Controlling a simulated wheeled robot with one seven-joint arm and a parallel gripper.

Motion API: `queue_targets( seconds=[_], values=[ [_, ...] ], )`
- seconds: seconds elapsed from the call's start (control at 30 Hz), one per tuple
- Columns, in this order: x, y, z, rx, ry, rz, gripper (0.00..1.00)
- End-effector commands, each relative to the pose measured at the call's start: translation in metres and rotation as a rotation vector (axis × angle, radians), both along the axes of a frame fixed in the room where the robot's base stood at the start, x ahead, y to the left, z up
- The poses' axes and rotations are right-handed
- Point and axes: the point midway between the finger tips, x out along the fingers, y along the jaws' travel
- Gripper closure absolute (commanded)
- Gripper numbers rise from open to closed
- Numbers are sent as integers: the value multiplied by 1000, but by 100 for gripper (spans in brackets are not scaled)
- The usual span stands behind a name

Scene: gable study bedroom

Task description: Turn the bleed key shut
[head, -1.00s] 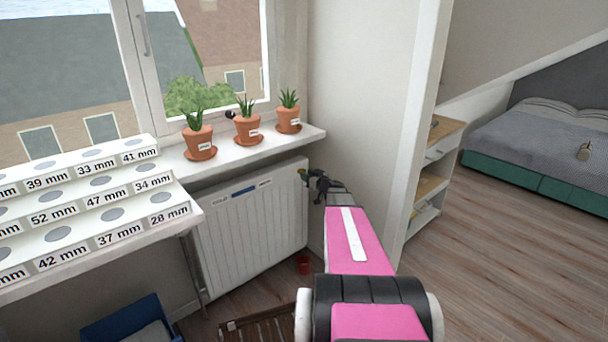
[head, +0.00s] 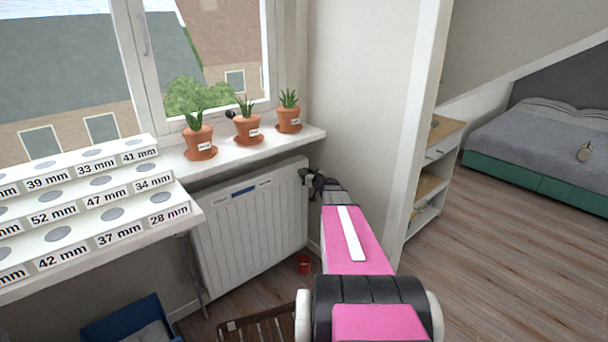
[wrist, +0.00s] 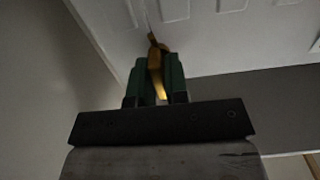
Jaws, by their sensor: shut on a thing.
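The bleed key (wrist: 155,62) is a brass-coloured piece in the wrist view, seen between the two green fingers of my gripper (wrist: 156,80). The fingers are shut on it. Its far end reaches to the white radiator (wrist: 205,15). In the head view my gripper (head: 311,183) is at the upper right end of the radiator (head: 245,225), and the key there is hidden by the gripper and arm. The key's exact turn angle cannot be told.
Several potted plants (head: 248,128) stand on the windowsill above the radiator. A red cup (head: 304,264) is on the floor below. A stepped white rack (head: 75,225) with millimetre labels is at the left. A wall and shelf unit (head: 430,185) stand to the right.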

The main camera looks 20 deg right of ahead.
Motion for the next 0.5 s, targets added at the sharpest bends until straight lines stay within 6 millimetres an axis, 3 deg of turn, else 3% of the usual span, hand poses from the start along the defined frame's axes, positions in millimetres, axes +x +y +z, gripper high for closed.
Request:
queue_targets(
  seconds=[0.5],
  values=[
    [0, -1, 0, 295, 107, 0, 100]
  ],
)
